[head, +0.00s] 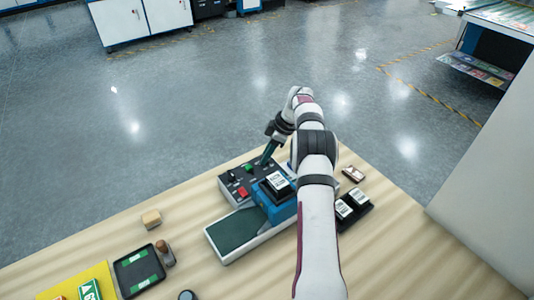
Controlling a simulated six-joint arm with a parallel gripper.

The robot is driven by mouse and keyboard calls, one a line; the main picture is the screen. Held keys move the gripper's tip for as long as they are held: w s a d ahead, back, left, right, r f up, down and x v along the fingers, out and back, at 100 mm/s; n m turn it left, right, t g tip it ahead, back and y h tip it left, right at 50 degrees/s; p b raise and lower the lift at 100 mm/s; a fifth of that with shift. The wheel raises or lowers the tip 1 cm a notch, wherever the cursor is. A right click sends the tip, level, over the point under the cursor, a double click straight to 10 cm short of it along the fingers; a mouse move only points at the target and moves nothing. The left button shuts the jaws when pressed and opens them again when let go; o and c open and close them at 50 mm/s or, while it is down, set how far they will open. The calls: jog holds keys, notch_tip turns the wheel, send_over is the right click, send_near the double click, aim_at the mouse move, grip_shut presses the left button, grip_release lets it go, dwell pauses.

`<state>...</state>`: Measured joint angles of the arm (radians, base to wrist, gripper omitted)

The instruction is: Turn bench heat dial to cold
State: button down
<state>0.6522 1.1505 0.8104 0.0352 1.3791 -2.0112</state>
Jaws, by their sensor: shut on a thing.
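The bench machine has a dark control panel (236,183) at its back, with a green control (248,168), a red control (243,192) and small black knobs. My gripper (264,161) reaches down from the right to the panel's back right part. Its fingers are shut on a small knob there, which appears to be the heat dial. The fingers hide the dial, so its pointer and setting cannot be read.
Black boxes with white labels (352,204) sit right of my arm. A wooden block (151,219), a stamp (165,252) and a black tray (120,268) lie left.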

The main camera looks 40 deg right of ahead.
jog(key=c, duration=0.6)
grip_release()
jog(key=v, duration=1.5)
jog(key=shift+r, duration=0.4)
